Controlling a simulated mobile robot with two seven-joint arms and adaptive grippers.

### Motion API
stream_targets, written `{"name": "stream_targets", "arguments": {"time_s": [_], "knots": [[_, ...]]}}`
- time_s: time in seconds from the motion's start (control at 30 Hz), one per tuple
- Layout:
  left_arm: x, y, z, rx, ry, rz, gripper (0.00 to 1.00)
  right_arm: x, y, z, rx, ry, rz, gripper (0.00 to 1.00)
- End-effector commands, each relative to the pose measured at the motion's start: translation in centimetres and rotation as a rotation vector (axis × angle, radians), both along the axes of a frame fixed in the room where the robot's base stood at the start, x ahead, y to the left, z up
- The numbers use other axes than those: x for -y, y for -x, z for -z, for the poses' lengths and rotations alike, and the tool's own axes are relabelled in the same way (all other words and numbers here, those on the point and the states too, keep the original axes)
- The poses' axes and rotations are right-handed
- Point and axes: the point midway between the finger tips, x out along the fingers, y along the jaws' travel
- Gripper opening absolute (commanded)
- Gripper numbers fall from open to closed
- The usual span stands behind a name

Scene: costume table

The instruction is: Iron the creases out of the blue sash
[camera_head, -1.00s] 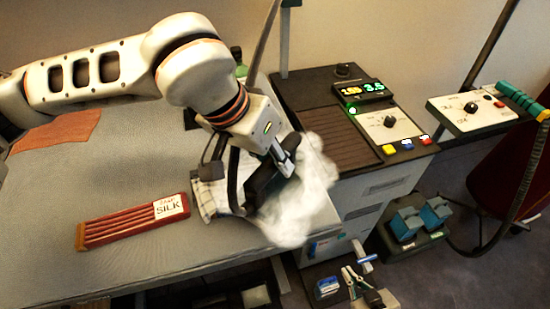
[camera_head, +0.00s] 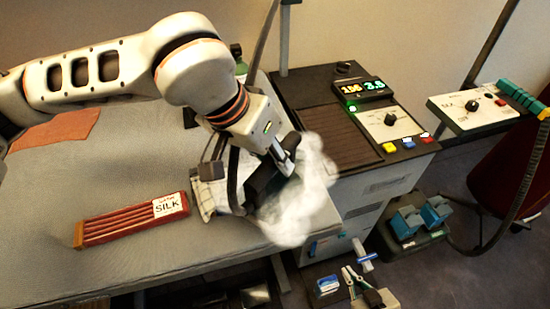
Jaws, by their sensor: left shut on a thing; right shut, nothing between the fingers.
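My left gripper (camera_head: 262,188) is shut on the handle of a pale iron (camera_head: 205,197) over the right end of the grey ironing board (camera_head: 130,260). White steam (camera_head: 305,195) spreads around the gripper and the board's right edge, hiding much of the iron's underside. I cannot tell whether the iron touches the board. I do not see a blue sash; anything under the iron and steam is hidden.
A red folded piece labelled SILK (camera_head: 130,220) and an orange cloth (camera_head: 58,130) lie on the board. A control unit with a lit display (camera_head: 360,88) stands right of the board. Blue foot pedals (camera_head: 420,220) are on the floor. The board's front left is clear.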

Motion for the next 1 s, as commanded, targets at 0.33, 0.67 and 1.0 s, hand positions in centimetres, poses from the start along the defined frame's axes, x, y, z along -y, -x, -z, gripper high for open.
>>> {"name": "stream_targets", "arguments": {"time_s": [0.33,0.67,1.0], "knots": [[0.06,-0.09,0.08,0.005,0.004,0.001,0.00,0.01,0.09,0.31,-0.002,0.000,0.001,0.00],[0.05,-0.08,0.37,0.004,0.003,0.000,0.00,0.01,0.18,0.61,-0.005,0.000,0.000,0.00],[0.02,-0.05,0.42,0.003,0.001,0.000,0.00,0.01,0.18,0.60,-0.005,0.000,0.000,0.00]]}}
